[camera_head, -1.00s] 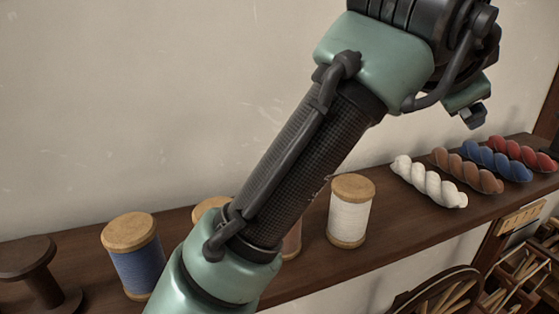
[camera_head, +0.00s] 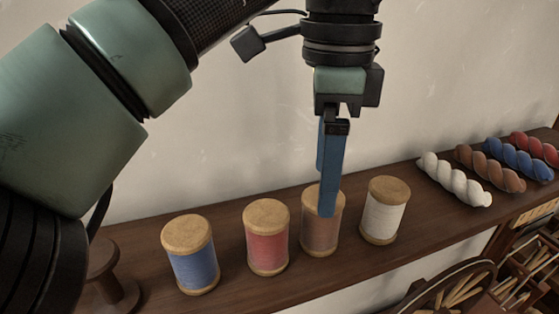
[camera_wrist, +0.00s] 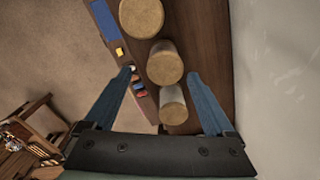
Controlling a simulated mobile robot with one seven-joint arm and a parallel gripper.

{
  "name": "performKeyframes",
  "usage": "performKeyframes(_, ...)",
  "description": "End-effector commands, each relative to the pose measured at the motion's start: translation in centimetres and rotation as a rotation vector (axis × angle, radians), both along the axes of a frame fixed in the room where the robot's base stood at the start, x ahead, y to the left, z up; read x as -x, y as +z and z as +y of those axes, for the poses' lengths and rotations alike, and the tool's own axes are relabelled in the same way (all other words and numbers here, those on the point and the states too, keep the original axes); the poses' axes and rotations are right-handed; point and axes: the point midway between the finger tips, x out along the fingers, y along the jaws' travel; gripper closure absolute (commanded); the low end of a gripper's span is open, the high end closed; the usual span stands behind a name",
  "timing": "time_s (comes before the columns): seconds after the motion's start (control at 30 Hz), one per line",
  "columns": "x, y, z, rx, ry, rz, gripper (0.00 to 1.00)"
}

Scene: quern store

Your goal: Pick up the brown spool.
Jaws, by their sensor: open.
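The brown spool (camera_head: 319,237), with pale wooden ends, stands upright on the dark shelf, between a red spool (camera_head: 267,243) and a white spool (camera_head: 386,208). My gripper (camera_head: 325,205) points down over it with blue fingers open. The near finger covers part of its top and side in the head view. In the wrist view, the brown spool's round top (camera_wrist: 164,64) shows between the spread fingertips (camera_wrist: 162,73), apart from both. How far down the fingers reach is hard to tell. Nothing is held.
A blue spool (camera_head: 190,262) and an empty dark spool (camera_head: 110,277) stand to the left on the shelf (camera_head: 345,266). Several twisted skeins, including a white one (camera_head: 452,182), lie to the right. The wall (camera_head: 440,70) is close behind.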

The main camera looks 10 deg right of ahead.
Motion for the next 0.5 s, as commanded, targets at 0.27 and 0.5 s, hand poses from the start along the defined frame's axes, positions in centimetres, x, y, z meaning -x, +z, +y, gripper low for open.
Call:
performKeyframes(0.27, -0.1, -2.4, 0.0, 0.0, 0.002, -0.002, 0.11)
performKeyframes(0.5, -0.8, -5.1, 0.0, -0.001, 0.003, 0.0, 0.11)
